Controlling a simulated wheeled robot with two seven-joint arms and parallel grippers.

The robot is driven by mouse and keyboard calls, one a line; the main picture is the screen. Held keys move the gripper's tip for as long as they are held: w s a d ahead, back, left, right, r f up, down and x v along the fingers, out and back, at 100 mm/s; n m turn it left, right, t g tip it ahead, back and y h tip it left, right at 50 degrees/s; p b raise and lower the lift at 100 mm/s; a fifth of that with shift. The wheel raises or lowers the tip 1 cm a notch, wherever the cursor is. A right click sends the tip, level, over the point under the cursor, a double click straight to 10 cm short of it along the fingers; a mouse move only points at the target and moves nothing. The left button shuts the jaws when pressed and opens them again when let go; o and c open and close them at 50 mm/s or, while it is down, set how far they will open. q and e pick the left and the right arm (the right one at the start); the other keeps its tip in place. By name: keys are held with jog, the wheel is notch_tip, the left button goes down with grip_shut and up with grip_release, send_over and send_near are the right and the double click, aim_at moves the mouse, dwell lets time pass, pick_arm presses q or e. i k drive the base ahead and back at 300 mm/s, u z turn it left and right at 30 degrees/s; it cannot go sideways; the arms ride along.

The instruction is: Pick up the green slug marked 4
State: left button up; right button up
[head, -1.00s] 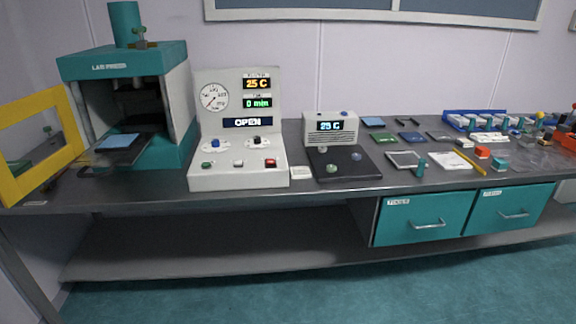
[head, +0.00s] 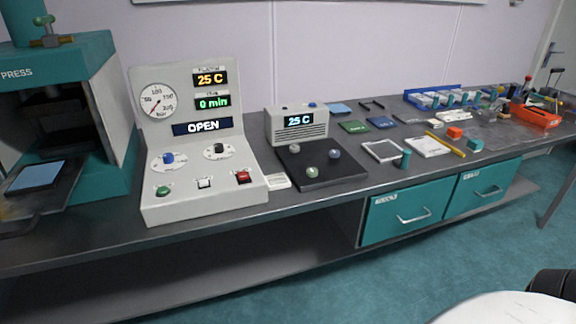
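The mark 4 cannot be read on anything in the head view. A small rounded pale-green piece (head: 312,172) sits on the dark plate (head: 345,178) in front of the grey unit reading 25 C. A paler round piece (head: 309,153) and a blue one (head: 334,154) are on the same plate. I cannot tell whether the green piece is the slug marked 4. Neither of my grippers is in view.
The control panel (head: 190,135) reads OPEN, 25 C and 0 min. The teal press (head: 100,90) stands at the left. A teal cylinder (head: 403,158), framed tray (head: 366,153) and orange block (head: 454,132) lie rightward. Teal drawers (head: 408,212) are below.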

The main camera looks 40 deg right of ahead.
aim_at(311, 172)
jog(key=z, duration=0.55)
jog(key=i, duration=0.65)
jog(key=z, duration=0.75)
